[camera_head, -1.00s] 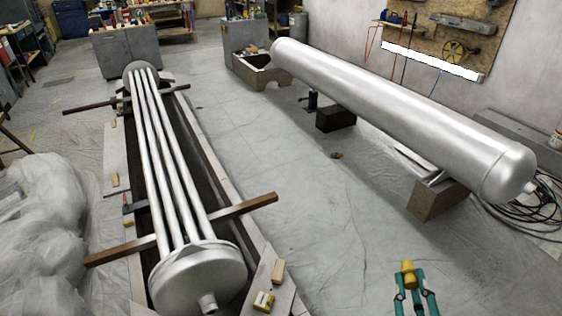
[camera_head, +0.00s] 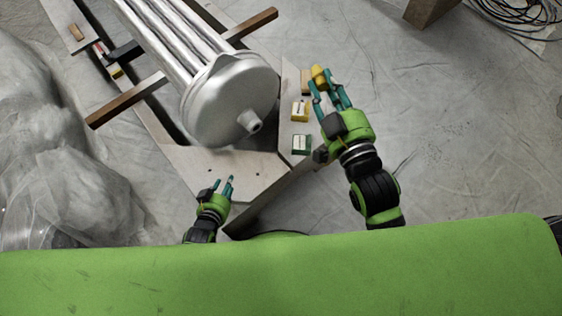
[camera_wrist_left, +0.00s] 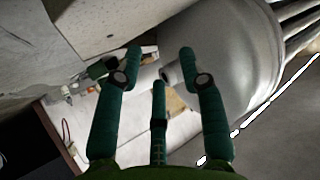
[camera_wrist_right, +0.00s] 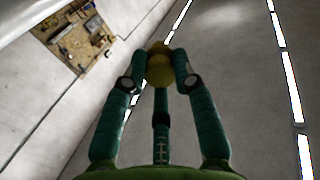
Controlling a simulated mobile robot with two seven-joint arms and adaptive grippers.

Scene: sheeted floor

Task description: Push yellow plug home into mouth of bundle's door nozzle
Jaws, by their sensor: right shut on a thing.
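The tube bundle's round silver door (camera_head: 230,100) faces my base in the head view. Its short nozzle (camera_head: 249,122) sticks out low on the right of the door, and its mouth is free of any plug. My right gripper (camera_head: 325,84) is shut on the yellow plug (camera_head: 319,73), right of the door and apart from the nozzle. The plug also shows between the fingertips in the right wrist view (camera_wrist_right: 159,66). My left gripper (camera_head: 223,186) is empty with fingers apart, below the door. The door (camera_wrist_left: 240,60) and nozzle (camera_wrist_left: 167,74) show beyond its fingers in the left wrist view.
The bundle lies over a board-edged frame (camera_head: 220,172) with wooden bars (camera_head: 127,99) across. A yellow box (camera_head: 300,110) and a green box (camera_head: 302,145) sit on the board right of the door. Plastic sheeting (camera_head: 60,140) heaps at left. The floor at right is mostly clear.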

